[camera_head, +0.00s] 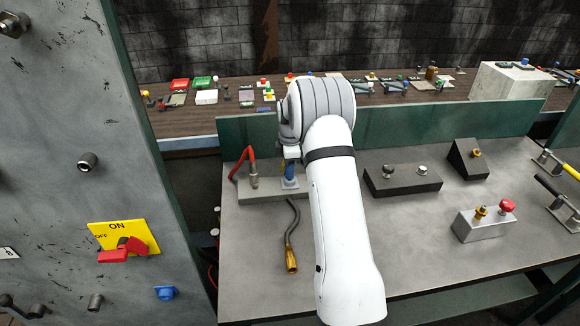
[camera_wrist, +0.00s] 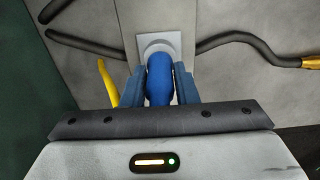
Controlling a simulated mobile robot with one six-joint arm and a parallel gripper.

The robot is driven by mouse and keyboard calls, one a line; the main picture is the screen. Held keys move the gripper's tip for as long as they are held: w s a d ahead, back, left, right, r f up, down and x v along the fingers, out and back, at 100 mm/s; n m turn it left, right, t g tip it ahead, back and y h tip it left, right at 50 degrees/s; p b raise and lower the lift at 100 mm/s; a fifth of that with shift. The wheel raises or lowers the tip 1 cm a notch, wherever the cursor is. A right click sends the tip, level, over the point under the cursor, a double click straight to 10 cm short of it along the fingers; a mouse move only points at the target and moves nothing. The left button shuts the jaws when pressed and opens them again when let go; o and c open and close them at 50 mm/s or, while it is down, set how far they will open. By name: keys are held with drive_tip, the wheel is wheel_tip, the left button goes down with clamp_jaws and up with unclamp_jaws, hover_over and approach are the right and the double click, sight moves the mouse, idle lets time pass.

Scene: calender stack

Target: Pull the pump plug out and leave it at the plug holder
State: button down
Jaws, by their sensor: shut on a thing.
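A blue plug (camera_head: 289,169) stands upright at a light grey square socket plate (camera_head: 290,183) on the long grey block (camera_head: 262,195). My gripper (camera_head: 290,153) is above it, fingers pointing down. In the wrist view my gripper (camera_wrist: 160,92) has its two blue fingers on either side of the blue plug (camera_wrist: 159,78), shut on it. The plug's lower end meets the socket plate (camera_wrist: 160,42); I cannot tell how deep it sits. No label shows which plug is the pump's, and I cannot pick out the plug holder with certainty.
A dark cable with a brass end (camera_head: 291,261) lies in front. A black box with two knobs (camera_head: 402,180) is to the right. A grey panel with a yellow ON/OFF switch (camera_head: 124,238) is left.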

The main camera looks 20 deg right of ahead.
drive_tip(key=shift+f, duration=0.35)
drive_tip(key=c, duration=1.1)
unclamp_jaws()
drive_tip(key=shift+o, duration=0.7)
drive_tip(key=shift+o, duration=1)
drive_tip(key=shift+r+p, duration=1.6)
drive_tip(key=shift+r, duration=1.9)
